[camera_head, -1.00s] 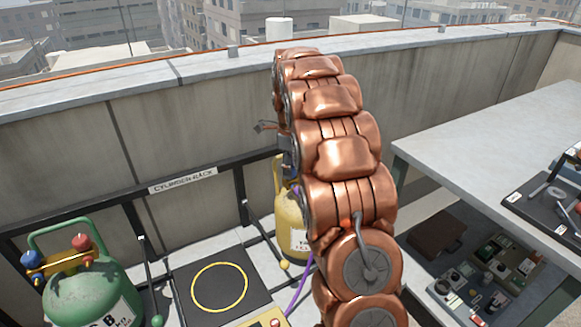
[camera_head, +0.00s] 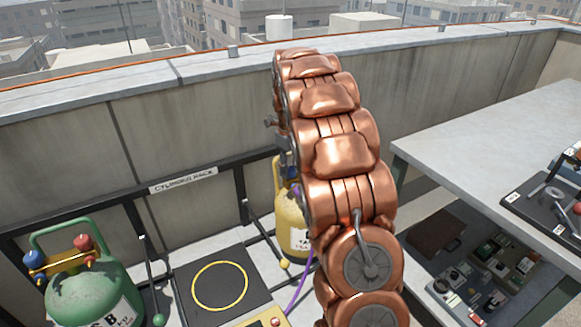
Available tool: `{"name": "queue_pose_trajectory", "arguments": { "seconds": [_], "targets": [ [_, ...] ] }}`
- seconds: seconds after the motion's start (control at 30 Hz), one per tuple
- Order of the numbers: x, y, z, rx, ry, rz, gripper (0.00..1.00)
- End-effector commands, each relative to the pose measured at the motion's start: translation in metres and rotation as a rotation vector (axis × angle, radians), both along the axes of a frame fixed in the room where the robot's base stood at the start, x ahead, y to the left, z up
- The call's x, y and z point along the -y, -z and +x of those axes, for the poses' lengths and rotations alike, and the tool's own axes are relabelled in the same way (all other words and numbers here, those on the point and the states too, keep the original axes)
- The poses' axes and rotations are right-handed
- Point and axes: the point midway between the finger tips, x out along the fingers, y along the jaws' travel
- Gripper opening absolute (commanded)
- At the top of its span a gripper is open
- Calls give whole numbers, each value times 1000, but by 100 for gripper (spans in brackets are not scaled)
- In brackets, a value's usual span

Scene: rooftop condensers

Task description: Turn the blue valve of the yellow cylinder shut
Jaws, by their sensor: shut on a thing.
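The yellow cylinder (camera_head: 290,222) stands in the rack, its right side hidden behind my copper-coloured arm. A purple hose runs down beside it. My gripper (camera_head: 287,160) is at the cylinder's top, pointing down and mostly covered by my arm. It is shut at the blue valve (camera_head: 290,173), of which only a small dark bluish part shows. The fingertips and the exact hold on the valve are hidden.
A green cylinder (camera_head: 92,292) with blue and red valves stands at the left. A black pad with a yellow ring (camera_head: 220,312) lies between the cylinders. The rack rail (camera_head: 110,197) runs behind. A grey bench (camera_head: 490,150) with gear is at the right.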

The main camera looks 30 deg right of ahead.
Motion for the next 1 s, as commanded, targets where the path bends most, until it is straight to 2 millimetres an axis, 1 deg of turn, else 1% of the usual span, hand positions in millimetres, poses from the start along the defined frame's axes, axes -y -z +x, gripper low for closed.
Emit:
{"name": "queue_pose_trajectory", "arguments": {
  "seconds": [0.23, 0.27, 0.5, 0.83, 0.93, 1.0],
  "targets": [
    [0, 0, 0, 0, 1, 0, 1],
    [0, 0, 0, 0, 1, 0, 37],
    [0, 0, 0, 0, 0, 0, 61],
    [0, -2, 0, 1, -1, -1, 61],
    [1, -9, 1, 3, -1, -1, 61],
    [1, -17, 2, 7, -1, -3, 61]
  ]
}}
